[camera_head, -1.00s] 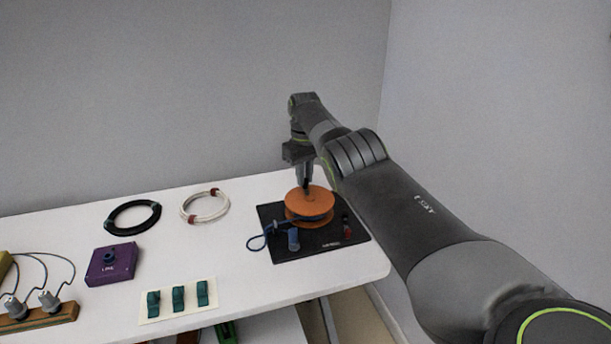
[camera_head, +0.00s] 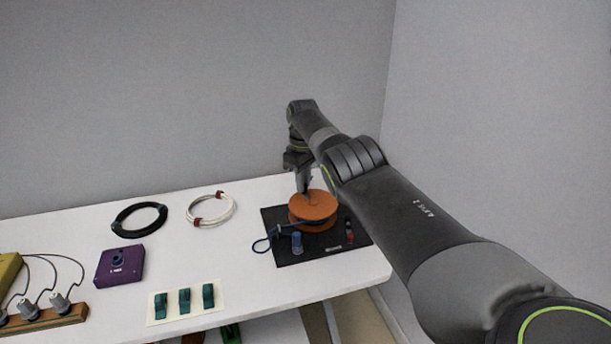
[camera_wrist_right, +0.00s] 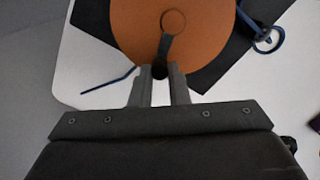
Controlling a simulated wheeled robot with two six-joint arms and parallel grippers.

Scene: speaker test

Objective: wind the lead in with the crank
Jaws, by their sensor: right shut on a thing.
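An orange reel (camera_head: 315,211) stands on a black base mat (camera_head: 350,243) at the right end of the table. Blue lead (camera_head: 262,245) shows at the reel's lower side and loops out to the left on the mat. My right gripper (camera_head: 307,192) points down over the reel's top. In the right wrist view, the gripper (camera_wrist_right: 160,76) is shut on the dark knob of the crank (camera_wrist_right: 166,50), whose arm lies across the orange reel top (camera_wrist_right: 205,25). The crank is mostly hidden in the head view. My left gripper is not in view.
A black coil (camera_head: 116,226), a white coil (camera_head: 232,208), a purple box (camera_head: 120,266) and green clips (camera_head: 184,300) lie to the left. A wall rises behind the table.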

